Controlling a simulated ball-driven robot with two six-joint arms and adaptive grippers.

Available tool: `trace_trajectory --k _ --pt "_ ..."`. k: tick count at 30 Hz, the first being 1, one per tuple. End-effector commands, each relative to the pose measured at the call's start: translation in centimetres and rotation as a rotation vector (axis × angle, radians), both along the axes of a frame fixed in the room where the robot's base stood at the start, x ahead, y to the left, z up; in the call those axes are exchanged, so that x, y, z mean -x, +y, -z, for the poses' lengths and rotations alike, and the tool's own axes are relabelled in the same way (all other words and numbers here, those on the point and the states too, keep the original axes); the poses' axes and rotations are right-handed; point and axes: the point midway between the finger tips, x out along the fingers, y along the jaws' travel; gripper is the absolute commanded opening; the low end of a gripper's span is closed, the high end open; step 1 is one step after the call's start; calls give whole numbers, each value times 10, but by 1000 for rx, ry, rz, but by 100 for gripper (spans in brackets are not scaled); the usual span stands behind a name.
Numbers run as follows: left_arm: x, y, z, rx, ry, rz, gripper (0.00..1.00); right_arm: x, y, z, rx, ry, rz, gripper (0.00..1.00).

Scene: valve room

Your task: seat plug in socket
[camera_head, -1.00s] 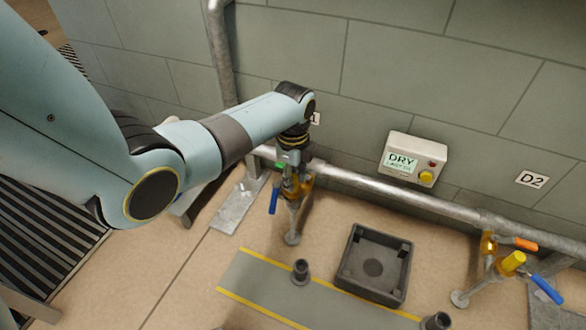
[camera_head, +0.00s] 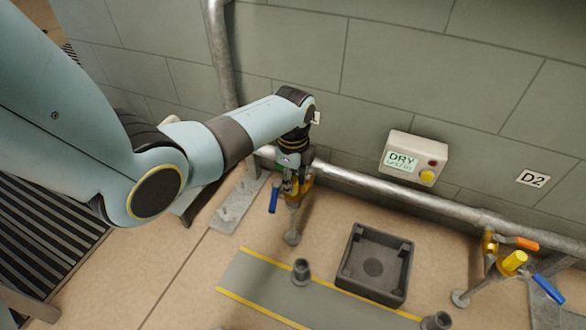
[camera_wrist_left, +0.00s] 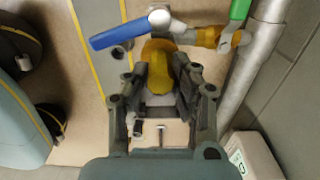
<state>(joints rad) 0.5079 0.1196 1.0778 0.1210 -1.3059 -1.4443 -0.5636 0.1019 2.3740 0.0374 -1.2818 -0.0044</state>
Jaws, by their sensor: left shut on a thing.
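My left gripper (camera_head: 293,187) points down at the left drain valve under the wall pipe. In the left wrist view its fingers (camera_wrist_left: 163,88) are shut on a yellow plug (camera_wrist_left: 158,66). The plug is at the valve's brass body (camera_wrist_left: 208,38), where the socket is presumably hidden behind the plug and fingers. I cannot tell how deep the plug sits. The valve has a blue handle (camera_head: 273,199), also in the left wrist view (camera_wrist_left: 118,34), and a green handle (camera_wrist_left: 240,9). My right gripper is not in view.
A second valve (camera_head: 489,243) at the right carries a yellow cap (camera_head: 513,262). A wall box (camera_head: 414,158) reads DRY. A dark square tray (camera_head: 375,264) and small dark posts (camera_head: 301,271) stand on the floor. The grey pipe (camera_head: 400,191) runs close behind my gripper.

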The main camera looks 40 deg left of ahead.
Motion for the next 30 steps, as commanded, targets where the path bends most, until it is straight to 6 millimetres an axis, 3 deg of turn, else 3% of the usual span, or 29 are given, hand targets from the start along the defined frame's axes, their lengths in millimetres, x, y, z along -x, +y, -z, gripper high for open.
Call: trace_trajectory --k 11,12,15,18,23,29,30 --pt "0 0 1 0 0 0 0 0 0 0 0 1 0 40" --pt "0 0 1 0 0 0 28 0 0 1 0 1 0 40" --pt "0 0 1 0 0 0 41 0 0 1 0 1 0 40" --pt "0 0 1 0 0 0 52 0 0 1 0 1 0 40" --pt "0 0 1 0 0 0 52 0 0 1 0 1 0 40" --pt "0 0 2 0 1 0 75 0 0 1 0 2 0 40" --pt "0 0 2 0 0 0 75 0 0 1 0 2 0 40"
